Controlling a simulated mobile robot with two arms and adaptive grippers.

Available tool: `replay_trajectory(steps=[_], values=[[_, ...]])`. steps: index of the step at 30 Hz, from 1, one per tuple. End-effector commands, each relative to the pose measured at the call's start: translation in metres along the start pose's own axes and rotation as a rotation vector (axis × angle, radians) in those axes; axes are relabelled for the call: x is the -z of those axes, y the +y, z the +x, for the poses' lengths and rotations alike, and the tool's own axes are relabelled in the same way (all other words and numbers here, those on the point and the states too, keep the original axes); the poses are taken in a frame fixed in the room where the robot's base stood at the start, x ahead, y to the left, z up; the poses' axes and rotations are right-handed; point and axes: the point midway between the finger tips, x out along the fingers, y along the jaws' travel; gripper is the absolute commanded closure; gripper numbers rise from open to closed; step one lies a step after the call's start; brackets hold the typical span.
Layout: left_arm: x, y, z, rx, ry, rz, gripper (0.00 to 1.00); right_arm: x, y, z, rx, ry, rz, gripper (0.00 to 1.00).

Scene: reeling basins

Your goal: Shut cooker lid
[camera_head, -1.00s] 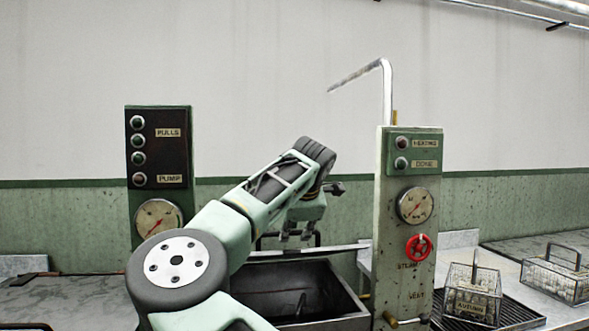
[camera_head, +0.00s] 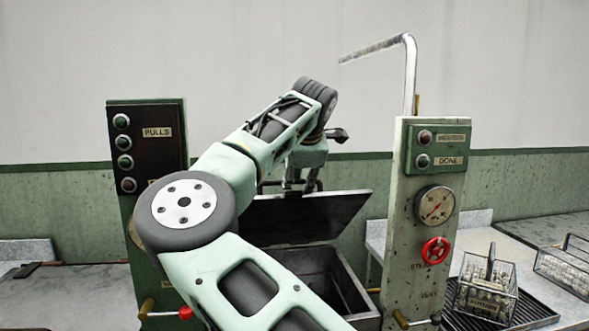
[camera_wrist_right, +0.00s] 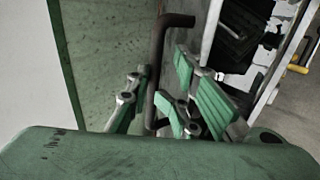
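The cooker lid (camera_head: 308,217) is a dark flat plate standing tilted up at the back of the open metal basin (camera_head: 345,288). Its dark bar handle (camera_wrist_right: 157,62) runs between the green finger pads of my right gripper (camera_wrist_right: 157,106) in the wrist view. In the head view my right gripper (camera_head: 302,182) is at the lid's upper edge, partly hidden by my arm. My arm also hides the basin's left part. My left gripper is not in view.
A control post (camera_head: 403,230) with a gauge and red valve wheel stands right of the basin. A dark-panelled post (camera_head: 146,150) stands left, partly behind my arm. Wire baskets (camera_head: 487,292) sit on the right counter. A bent pipe (camera_head: 410,70) rises above the right post.

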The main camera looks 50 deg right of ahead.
Motion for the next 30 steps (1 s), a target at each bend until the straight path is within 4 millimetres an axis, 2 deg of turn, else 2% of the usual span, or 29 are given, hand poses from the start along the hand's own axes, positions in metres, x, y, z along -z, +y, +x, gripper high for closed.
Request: replay_trajectory(steps=[16, 30], values=[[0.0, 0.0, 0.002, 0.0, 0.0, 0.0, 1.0, 0.001, -0.001, -0.006, 0.003, 0.001, 0.0, 0.82], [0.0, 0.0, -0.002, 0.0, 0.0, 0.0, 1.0, 0.001, -0.009, -0.037, 0.001, 0.001, 0.0, 0.82]])
